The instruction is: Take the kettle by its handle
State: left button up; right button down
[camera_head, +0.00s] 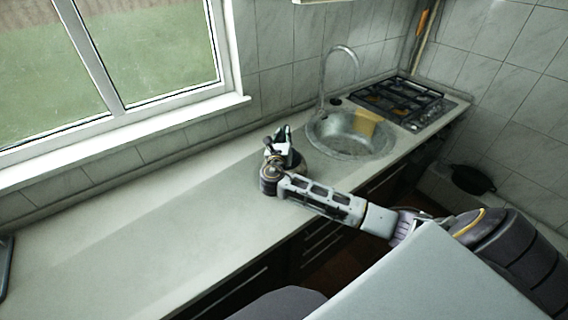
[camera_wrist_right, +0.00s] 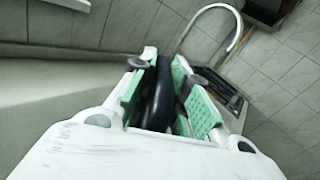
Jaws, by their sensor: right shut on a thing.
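My right gripper (camera_head: 281,140) is over the worktop, just left of the sink. In the right wrist view its green-padded fingers (camera_wrist_right: 172,98) are shut on a dark, smooth, curved piece, the kettle's handle (camera_wrist_right: 156,98). In the head view a dark rounded part of the kettle (camera_head: 296,163) shows beside the gripper. The gripper and wrist hide most of the kettle, so I cannot tell whether it touches the worktop. My left gripper is not in view.
A round metal sink (camera_head: 350,148) with a tall curved tap (camera_head: 324,75) lies to the right. A gas hob (camera_head: 398,102) is beyond it. A black pot (camera_head: 472,180) stands low at the far right. The worktop (camera_head: 130,230) is clear on the left, below the window.

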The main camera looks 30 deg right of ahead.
jog(key=shift+r, duration=0.2)
jog(key=shift+w+d+r, duration=0.1)
jog(key=shift+r, duration=0.05)
dwell(0.3)
jog(key=shift+r, duration=0.15)
jog(key=shift+r+b, duration=0.35)
jog(key=shift+r, duration=4.4)
